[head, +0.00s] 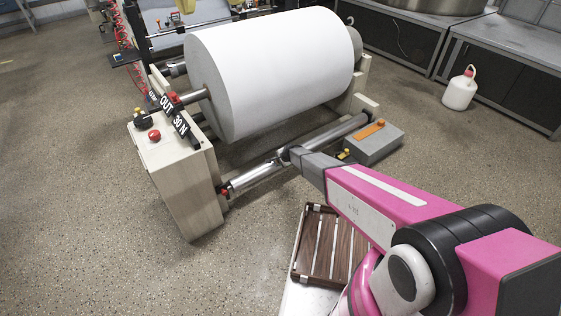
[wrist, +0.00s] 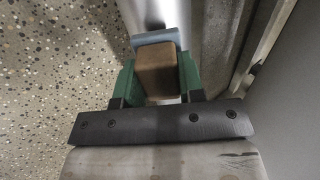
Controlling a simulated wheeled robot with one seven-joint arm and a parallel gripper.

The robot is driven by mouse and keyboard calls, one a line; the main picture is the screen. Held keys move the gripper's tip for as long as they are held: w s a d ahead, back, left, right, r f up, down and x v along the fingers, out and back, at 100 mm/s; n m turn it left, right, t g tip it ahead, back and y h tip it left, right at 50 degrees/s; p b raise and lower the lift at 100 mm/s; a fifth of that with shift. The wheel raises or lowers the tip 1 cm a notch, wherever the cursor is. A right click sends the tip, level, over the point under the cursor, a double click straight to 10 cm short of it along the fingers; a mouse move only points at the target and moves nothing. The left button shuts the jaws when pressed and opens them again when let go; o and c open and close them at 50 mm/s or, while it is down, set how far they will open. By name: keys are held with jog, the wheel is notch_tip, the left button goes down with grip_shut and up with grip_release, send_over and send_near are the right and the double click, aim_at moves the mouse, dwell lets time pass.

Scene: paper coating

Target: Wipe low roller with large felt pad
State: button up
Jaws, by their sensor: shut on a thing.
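The low roller (head: 252,174) is a shiny metal cylinder below the big white paper roll. My gripper (head: 285,156) is at about the middle of the low roller, small and partly hidden by my arm in the head view. In the wrist view my gripper (wrist: 157,78) has green fingers shut on the large felt pad (wrist: 157,66), a brown block with a blue-grey layer at its far edge. The low roller (wrist: 155,13) runs beyond and beneath the pad there. The pad is at the roller, but I cannot tell whether they touch.
The white paper roll (head: 270,70) hangs above and behind. A control stand (head: 180,185) with a red button is at the left. A grey box (head: 372,145) with an orange top stands right of the roller. A slatted wooden crate (head: 325,245) lies below my arm. Floor at left is clear.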

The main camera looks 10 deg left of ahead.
jog(key=shift+w+a+f, duration=0.25)
jog(key=shift+f, duration=0.25)
jog(key=shift+d, duration=0.1)
jog(key=w+d, duration=0.6)
jog(key=w, duration=0.1)
jog(key=shift+w+d, duration=0.15)
jog(key=shift+w, duration=0.2)
dwell(1.0)
jog(key=shift+f, duration=0.1)
jog(key=shift+s+a, duration=1.65)
jog(key=shift+s, duration=0.3)
jog(key=shift+s+a, duration=1.6)
jog(key=shift+s, duration=0.3)
